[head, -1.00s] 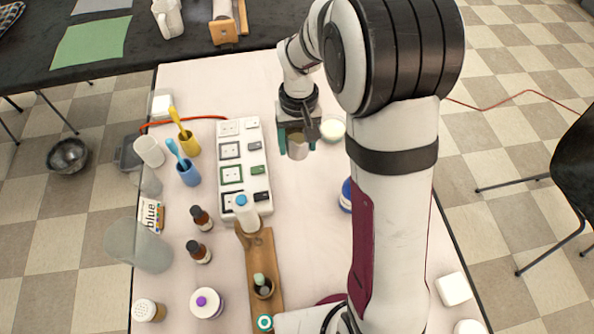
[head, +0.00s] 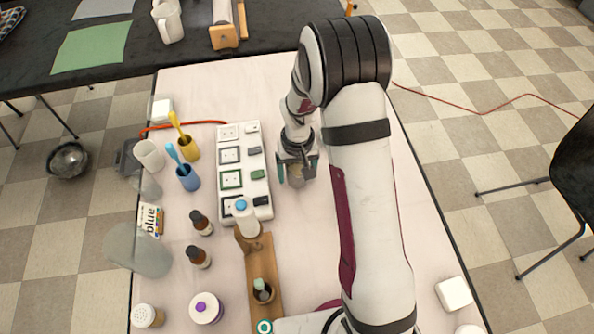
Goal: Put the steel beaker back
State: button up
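The steel beaker (head: 297,181) is a small grey-beige cylinder, seen in the head view between the fingers of my gripper (head: 298,174). My gripper points down over the pale table, right of the white panel of sockets and switches. Its teal-tipped fingers are on either side of the beaker and look closed on it. The fingers and wrist hide much of the beaker. I cannot tell whether its base touches the table.
The white panel (head: 243,178) is close on the left. Brown dropper bottles (head: 201,222), blue (head: 188,182) and yellow (head: 190,150) cups with toothbrushes stand farther left. My arm covers much of the right side.

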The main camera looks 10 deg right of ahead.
jog(key=shift+o, duration=0.8)
notch_tip(320, 180, up, 11)
jog(key=s+r+m, duration=0.3)
jog(key=s+r, duration=0.6)
jog(key=s, duration=0.3)
jog(key=s+a+r+m+y, duration=0.1)
jog(key=s+m, duration=0.1)
jog(key=s, duration=1.1)
jog(key=shift+s+m+y, duration=0.3)
jog(key=shift+y, duration=0.1)
jog(key=shift+o, duration=0.2)
jog(key=w+d+r+n, duration=0.2)
jog(key=w+d+r, duration=0.2)
jog(key=w+r, duration=0.2)
jog(key=shift+w+d+r+n+h, duration=0.2)
jog(key=shift+w+r+n+h, duration=0.15)
jog(key=shift+w, duration=0.85)
jog(key=w+d+r+n+h, duration=0.1)
jog(key=w+d+r+n, duration=0.2)
jog(key=w+d+r, duration=0.4)
notch_tip(320, 180, down, 11)
jog(key=shift+w+d, duration=0.4)
